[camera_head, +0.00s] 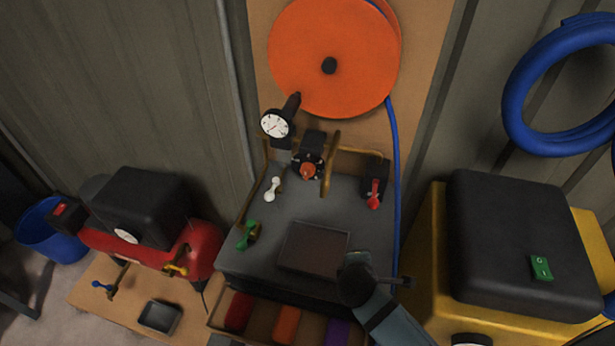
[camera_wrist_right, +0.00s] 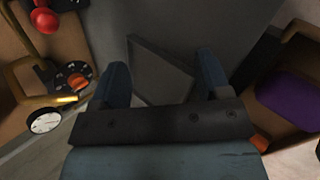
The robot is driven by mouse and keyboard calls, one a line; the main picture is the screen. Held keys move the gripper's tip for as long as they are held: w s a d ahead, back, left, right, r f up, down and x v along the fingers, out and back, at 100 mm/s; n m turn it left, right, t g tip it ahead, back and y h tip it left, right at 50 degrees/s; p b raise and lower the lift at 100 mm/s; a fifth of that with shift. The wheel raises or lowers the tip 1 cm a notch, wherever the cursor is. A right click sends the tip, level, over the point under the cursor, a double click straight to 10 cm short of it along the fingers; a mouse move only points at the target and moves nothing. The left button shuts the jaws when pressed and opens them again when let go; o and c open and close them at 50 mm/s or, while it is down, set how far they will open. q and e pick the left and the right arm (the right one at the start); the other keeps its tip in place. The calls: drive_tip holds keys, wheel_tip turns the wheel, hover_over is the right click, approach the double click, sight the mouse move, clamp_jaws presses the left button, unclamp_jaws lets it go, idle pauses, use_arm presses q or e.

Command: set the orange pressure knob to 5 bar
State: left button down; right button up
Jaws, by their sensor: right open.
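The orange pressure knob (camera_head: 306,171) sits on a black dial with pale marks, at the back of the grey bench in the head view. It also shows at the left of the right wrist view (camera_wrist_right: 77,82). A white round gauge (camera_head: 275,124) stands up behind and left of the knob; its reading is too small to tell. My right gripper (camera_wrist_right: 162,78) is open and empty. In the head view it is over the front right of the bench, beside a dark flat plate (camera_head: 313,248), well apart from the knob. My left gripper is not in view.
A white handle (camera_head: 272,189), a green handle (camera_head: 247,236) and a red handle (camera_head: 374,194) surround the knob. Brass pipes (camera_head: 330,165) rise close right of it. An orange hose reel (camera_head: 330,65) hangs behind. A yellow machine (camera_head: 426,275) stands right.

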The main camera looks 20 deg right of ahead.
sight(307, 177)
drive_tip(key=w+a+n+t+h, duration=0.1)
drive_tip(key=w+n, duration=0.2)
drive_tip(key=w+a+n+t+h, duration=0.1)
drive_tip(key=w+n, duration=0.2)
drive_tip(key=n, duration=0.1)
drive_tip(key=w+a+n+t+h, duration=0.1)
drive_tip(key=w+n, duration=0.2)
drive_tip(key=w, duration=0.1)
drive_tip(key=shift+a+f+n+t, duration=0.3)
drive_tip(key=shift+f+n, duration=0.1)
drive_tip(key=w+a+n+t, duration=0.1)
drive_tip(key=w+n, duration=0.1)
drive_tip(key=n, duration=0.2)
drive_tip(key=w+a+r+n+t, duration=0.1)
drive_tip(key=w+a+n+t, duration=0.1)
drive_tip(key=w+n, duration=0.1)
drive_tip(key=w+a+n+t, duration=0.2)
drive_tip(key=w+n, duration=0.1)
drive_tip(key=n, duration=0.2)
drive_tip(key=shift+w+a+r+n+h, duration=0.1)
drive_tip(key=shift+w+r+n+h, duration=0.1)
drive_tip(key=shift+r+n+h, duration=0.2)
drive_tip(key=shift+w+a+n+t, duration=0.15)
drive_tip(key=shift+w+n+t, duration=0.1)
drive_tip(key=shift+n+t, duration=0.2)
drive_tip(key=shift+w+r+n, duration=0.1)
drive_tip(key=shift+w+n, duration=0.15)
drive_tip(key=shift+w, duration=0.1)
drive_tip(key=x, duration=1.3)
drive_tip(key=c, duration=0.9)
